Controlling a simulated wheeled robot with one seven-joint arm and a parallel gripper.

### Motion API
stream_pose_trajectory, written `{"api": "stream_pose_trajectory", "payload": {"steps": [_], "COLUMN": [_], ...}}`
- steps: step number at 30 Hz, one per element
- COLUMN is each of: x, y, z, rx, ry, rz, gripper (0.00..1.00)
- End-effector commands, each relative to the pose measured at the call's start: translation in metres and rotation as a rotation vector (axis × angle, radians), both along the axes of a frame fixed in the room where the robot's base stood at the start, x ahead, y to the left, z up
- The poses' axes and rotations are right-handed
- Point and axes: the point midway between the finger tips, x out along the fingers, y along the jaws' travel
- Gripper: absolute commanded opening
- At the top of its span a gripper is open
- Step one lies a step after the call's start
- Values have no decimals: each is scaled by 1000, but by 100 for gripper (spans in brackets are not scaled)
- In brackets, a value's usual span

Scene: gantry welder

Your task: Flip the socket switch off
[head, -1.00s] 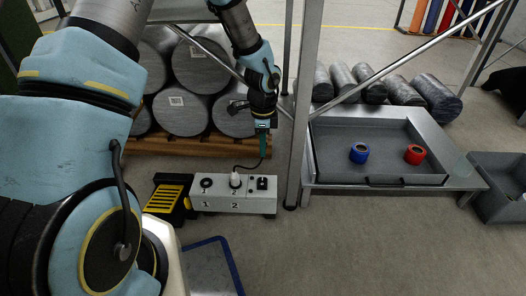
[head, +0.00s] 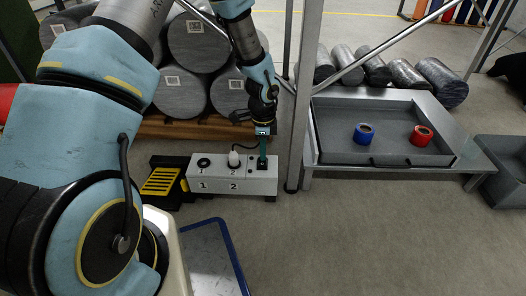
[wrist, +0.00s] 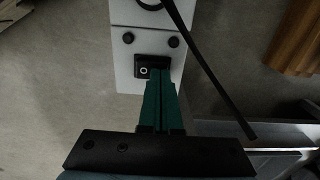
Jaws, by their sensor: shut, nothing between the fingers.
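The socket box (head: 215,182) is a light grey block on the floor, with sockets marked 1 and 2 and a plug (head: 233,159) in socket 2. The black switch (wrist: 142,68) sits at the right end of the box, with a small round mark on its exposed part. My gripper (head: 262,163) points down at this end, its green fingers closed together and empty. In the wrist view the fingertips (wrist: 160,72) lie over the right part of the switch and hide it. I cannot tell whether they touch it.
A black cable (wrist: 210,70) crosses the wrist view beside the fingers. A metal frame post (head: 301,100) stands just right of the box. A black and yellow pedal (head: 161,181) lies to its left. A grey tray table (head: 385,161) holds blue and red rolls.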

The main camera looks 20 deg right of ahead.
Motion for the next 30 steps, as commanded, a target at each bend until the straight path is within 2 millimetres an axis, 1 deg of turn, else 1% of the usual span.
{"api": "stream_pose_trajectory", "payload": {"steps": [6, 8, 14, 24, 30], "x": [2, 1, 1, -10, -13], "y": [-1, -1, 0, 5, 6], "z": [2, -2, -2, 3, 3], "rx": [11, 11, 11, 12, 12], "ry": [24, 21, 20, 20, 20], "rz": [1, -1, -1, -2, -1], "gripper": [0, 0, 0, 0, 0]}}
